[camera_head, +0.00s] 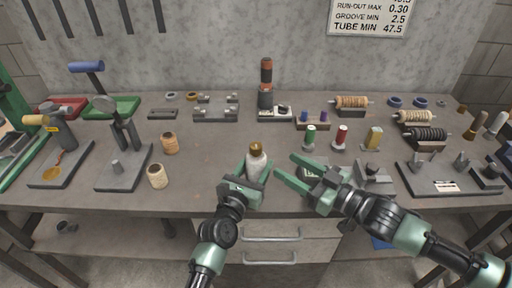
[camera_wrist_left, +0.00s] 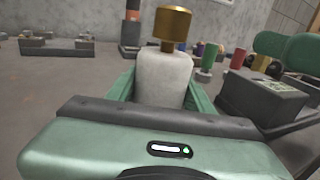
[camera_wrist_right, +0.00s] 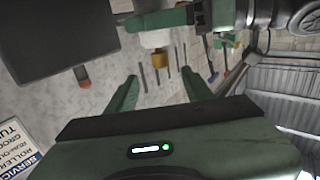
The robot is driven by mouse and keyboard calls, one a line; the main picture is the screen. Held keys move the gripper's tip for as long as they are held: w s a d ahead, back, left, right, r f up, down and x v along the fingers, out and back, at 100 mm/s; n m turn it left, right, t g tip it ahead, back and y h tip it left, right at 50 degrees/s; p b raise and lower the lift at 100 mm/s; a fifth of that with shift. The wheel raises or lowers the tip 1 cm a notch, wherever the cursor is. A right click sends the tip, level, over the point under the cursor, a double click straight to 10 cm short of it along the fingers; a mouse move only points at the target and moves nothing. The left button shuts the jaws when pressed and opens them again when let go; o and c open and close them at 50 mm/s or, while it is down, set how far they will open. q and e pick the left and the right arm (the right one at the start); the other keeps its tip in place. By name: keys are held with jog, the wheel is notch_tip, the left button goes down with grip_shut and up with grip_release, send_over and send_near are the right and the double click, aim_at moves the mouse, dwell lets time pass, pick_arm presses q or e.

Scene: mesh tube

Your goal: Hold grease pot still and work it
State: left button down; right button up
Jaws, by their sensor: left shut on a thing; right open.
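The grease pot (camera_head: 257,164) is a whitish, rounded bottle with a brass cap (camera_head: 256,147), upright near the bench's front edge. In the left wrist view the pot (camera_wrist_left: 163,80) stands between my left fingers with its brass cap (camera_wrist_left: 172,27) above them. My left gripper (camera_head: 256,168) is shut on the pot's body. My right gripper (camera_head: 284,171) is open and empty, just right of the pot with its fingers pointing towards it. In the right wrist view the brass cap (camera_wrist_right: 161,60) shows beyond the open fingers, apart from them. The pot's lower part is hidden by my left gripper.
Behind the right gripper stand small green (camera_head: 310,138), red (camera_head: 340,138) and yellow (camera_head: 374,138) pieces. A dark fixture (camera_head: 450,180) lies at the right. Two tan spools (camera_head: 157,176) (camera_head: 169,143) stand left of the pot. The bench between the spools and the pot is clear.

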aim_at(260, 151)
jog(key=x, duration=1.1)
jog(key=shift+w+a, duration=0.15)
jog(key=shift+a, duration=0.1)
grip_shut()
jog(key=shift+a, duration=0.1)
